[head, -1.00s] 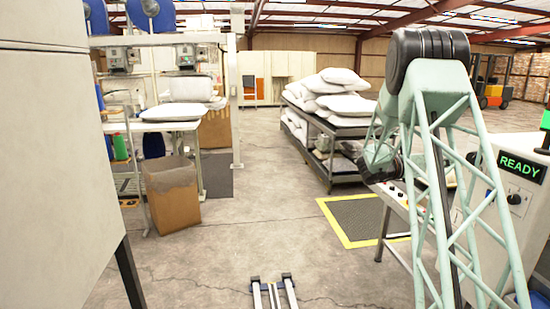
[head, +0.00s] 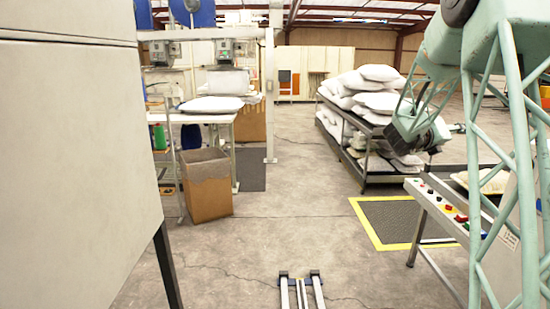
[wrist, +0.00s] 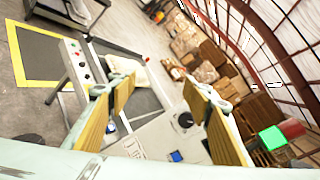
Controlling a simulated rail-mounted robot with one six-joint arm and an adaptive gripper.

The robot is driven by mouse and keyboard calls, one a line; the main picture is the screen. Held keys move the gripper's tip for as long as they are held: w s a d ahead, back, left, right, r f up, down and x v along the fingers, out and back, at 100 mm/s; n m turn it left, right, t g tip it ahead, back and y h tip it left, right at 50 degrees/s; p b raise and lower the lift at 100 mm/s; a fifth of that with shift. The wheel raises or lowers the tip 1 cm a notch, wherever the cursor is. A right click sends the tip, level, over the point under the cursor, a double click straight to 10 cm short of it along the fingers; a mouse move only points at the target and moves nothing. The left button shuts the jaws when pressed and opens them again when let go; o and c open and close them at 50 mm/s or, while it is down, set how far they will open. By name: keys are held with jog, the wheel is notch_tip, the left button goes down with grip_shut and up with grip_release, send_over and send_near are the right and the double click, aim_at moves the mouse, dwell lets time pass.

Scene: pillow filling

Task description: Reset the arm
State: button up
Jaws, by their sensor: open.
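My pale green lattice arm (head: 505,130) fills the right side of the head view, with a lower link hanging near the pillow rack. In the wrist view my gripper (wrist: 160,92) is open, its two yellow-padded fingers wide apart with nothing between them. Past the fingers the wrist view shows a control bench and a white machine (wrist: 160,135). The fingers do not show clearly in the head view.
A rack of white pillows (head: 372,128) stands centre right, beside a yellow-edged mat (head: 375,238). A button bench (head: 440,205) is close to my arm. A cardboard bin (head: 207,190) stands left. A large pale cabinet (head: 75,150) blocks the near left. The middle floor is clear.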

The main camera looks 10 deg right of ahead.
jog(key=w+a+r+n+t+y, duration=0.1)
jog(key=a+r+n+t+y, duration=0.2)
jog(key=a+n, duration=0.5)
jog(key=w+a+r+n+t+y, duration=0.1)
jog(key=a+r+n+t+y, duration=0.2)
jog(key=a, duration=0.9)
jog(key=s+a+r+n+g+y, duration=0.1)
jog(key=s+a+n+y, duration=0.35)
jog(key=a, duration=0.65)
jog(key=s+a+n+y, duration=0.2)
jog(key=s+a+n, duration=0.45)
jog(key=a, duration=0.45)
jog(key=s+a+f+n+g+y, duration=0.1)
jog(key=s+a+f+n+g, duration=0.1)
jog(key=s+a+n, duration=0.45)
jog(key=s+a+f+n+g+y, duration=0.1)
jog(key=s+a+f+n+y, duration=0.15)
jog(key=s+a, duration=0.7)
jog(key=s+f+n+g, duration=0.2)
jog(key=s+f+n, duration=0.2)
jog(key=s, duration=1.1)
jog(key=s+f+n+g+h, duration=0.1)
jog(key=s+f+n, duration=0.3)
jog(key=s, duration=1.1)
jog(key=shift+d+n+g+p, duration=0.3)
jog(key=shift+d+n+g, duration=0.15)
jog(key=shift+n+g, duration=0.45)
